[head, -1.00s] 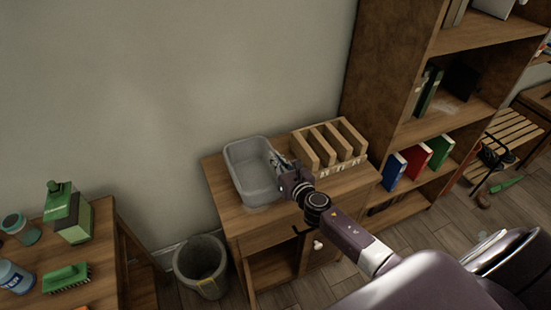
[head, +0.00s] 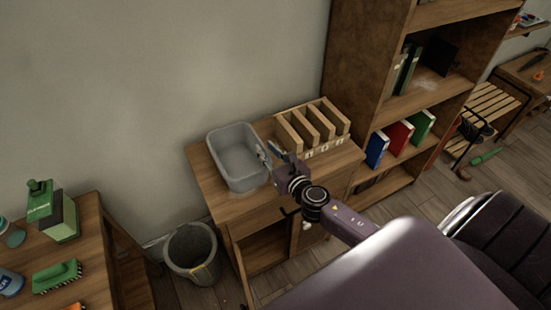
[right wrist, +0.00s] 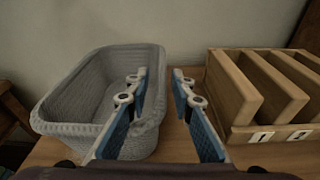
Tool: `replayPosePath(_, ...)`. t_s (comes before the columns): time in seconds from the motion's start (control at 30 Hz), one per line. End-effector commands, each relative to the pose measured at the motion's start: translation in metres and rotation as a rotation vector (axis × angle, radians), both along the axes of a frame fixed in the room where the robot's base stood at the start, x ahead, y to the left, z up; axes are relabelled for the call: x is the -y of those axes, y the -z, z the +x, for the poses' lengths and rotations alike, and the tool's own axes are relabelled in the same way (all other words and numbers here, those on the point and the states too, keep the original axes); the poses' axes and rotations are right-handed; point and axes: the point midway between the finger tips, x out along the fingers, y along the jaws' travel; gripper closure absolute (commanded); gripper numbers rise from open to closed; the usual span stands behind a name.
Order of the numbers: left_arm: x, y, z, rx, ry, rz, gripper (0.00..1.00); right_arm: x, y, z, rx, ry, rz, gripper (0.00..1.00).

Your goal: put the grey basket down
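The grey basket (head: 238,157) stands upright on top of the small wooden cabinet (head: 212,196), at its left side. It also shows in the right wrist view (right wrist: 75,127), empty. My right gripper (head: 268,152) is at the basket's right side. In the right wrist view its two fingers (right wrist: 161,75) are spread, with the basket's right wall showing between them. The left finger overlaps the basket's rim; I cannot tell whether it touches. My left gripper is not in view.
A wooden slotted rack (head: 318,128) stands right of the basket, close to my right gripper. A bookshelf (head: 362,62) rises behind it. A grey bin (head: 190,252) stands on the floor.

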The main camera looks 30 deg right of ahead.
Motion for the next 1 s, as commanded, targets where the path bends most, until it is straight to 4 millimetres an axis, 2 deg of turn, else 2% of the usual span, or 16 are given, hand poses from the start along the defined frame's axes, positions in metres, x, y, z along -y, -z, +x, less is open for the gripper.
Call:
replayPosePath(0.03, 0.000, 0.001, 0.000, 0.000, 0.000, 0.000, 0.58, -0.001, -0.001, -0.012, -0.002, -0.003, -0.001, 0.78)
replayPosePath(0.2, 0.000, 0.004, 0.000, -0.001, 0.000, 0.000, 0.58, -0.002, -0.007, -0.041, -0.002, -0.001, -0.001, 0.78)
replayPosePath(0.4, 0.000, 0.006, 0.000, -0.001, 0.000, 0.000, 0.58, -0.002, -0.012, -0.060, 0.000, -0.001, 0.000, 0.78)
replayPosePath(1.0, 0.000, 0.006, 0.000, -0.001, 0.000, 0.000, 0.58, -0.002, -0.013, -0.063, 0.001, 0.000, 0.000, 0.78)
